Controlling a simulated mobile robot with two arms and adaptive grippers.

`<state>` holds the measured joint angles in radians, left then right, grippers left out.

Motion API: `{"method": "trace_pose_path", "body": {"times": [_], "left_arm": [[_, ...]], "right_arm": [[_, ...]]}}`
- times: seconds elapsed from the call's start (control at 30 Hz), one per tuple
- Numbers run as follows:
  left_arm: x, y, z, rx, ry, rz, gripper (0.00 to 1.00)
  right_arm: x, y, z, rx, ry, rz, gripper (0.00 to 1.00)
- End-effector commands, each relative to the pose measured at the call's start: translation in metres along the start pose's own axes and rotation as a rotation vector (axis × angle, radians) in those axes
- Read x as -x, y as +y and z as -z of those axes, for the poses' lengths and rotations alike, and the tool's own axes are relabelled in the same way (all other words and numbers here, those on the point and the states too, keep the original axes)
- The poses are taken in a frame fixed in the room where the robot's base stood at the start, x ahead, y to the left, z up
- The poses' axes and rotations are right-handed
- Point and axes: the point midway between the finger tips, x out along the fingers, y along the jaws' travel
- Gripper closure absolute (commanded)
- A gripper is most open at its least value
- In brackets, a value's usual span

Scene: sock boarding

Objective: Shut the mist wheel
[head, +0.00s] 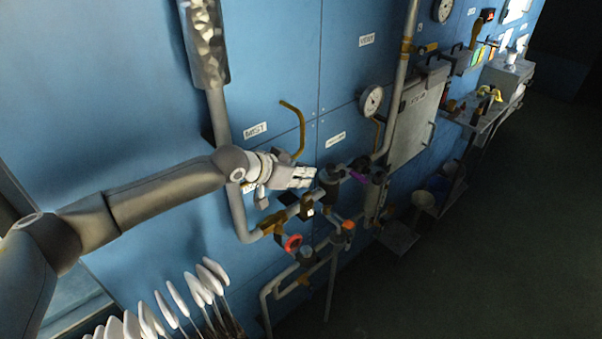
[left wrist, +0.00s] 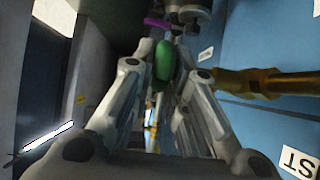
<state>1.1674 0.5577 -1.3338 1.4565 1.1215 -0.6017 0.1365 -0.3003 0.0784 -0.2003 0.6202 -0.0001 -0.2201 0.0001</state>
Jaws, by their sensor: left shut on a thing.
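The MIST label (head: 255,130) is on the blue wall above my left gripper (head: 310,176), which reaches the pipework from the left. In the left wrist view a green rounded piece (left wrist: 165,60), apparently a handwheel seen edge-on, sits between the fingertips of the left gripper (left wrist: 163,68). The gripper is shut on it. In the head view the green piece is hidden behind the fingers. Whether it is the mist wheel, and how far it is turned, I cannot tell. My right gripper is not in view.
A red wheel (head: 292,243) is on the pipes below, a purple handle (head: 358,176) to the right, and an orange part (head: 348,225) lower right. A yellow-brown bent pipe (head: 299,125) rises above the gripper. Several white sock boards (head: 198,289) stand at lower left.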

Motion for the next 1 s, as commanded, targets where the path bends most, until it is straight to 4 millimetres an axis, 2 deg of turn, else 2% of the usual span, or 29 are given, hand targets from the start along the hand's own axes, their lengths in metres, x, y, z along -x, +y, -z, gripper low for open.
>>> {"method": "trace_pose_path", "body": {"times": [0.2, 0.23, 0.37, 0.4, 0.77, 0.87, 1.0], "left_arm": [[0.0, 0.0, 0.0, 0.001, 0.001, 0.001, 1.0], [0.0, 0.0, 0.0, 0.001, 0.001, 0.001, 0.81], [0.0, 0.0, 0.0, 0.001, 0.001, 0.001, 0.65], [0.0, 0.0, 0.0, 0.001, 0.001, 0.001, 0.63], [0.004, -0.001, 0.0, 0.0, 0.002, 0.0, 0.63], [0.014, -0.001, 0.0, 0.0, 0.003, 0.0, 0.63], [0.037, -0.001, -0.001, 0.0, 0.003, 0.002, 0.63]], "right_arm": [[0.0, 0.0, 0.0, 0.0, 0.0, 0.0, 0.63], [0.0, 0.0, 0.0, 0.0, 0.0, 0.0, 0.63], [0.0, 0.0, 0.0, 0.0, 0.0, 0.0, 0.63], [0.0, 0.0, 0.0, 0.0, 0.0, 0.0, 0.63], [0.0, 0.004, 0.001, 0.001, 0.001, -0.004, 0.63], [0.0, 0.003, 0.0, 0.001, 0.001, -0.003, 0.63], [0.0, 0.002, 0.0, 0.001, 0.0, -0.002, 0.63]]}}
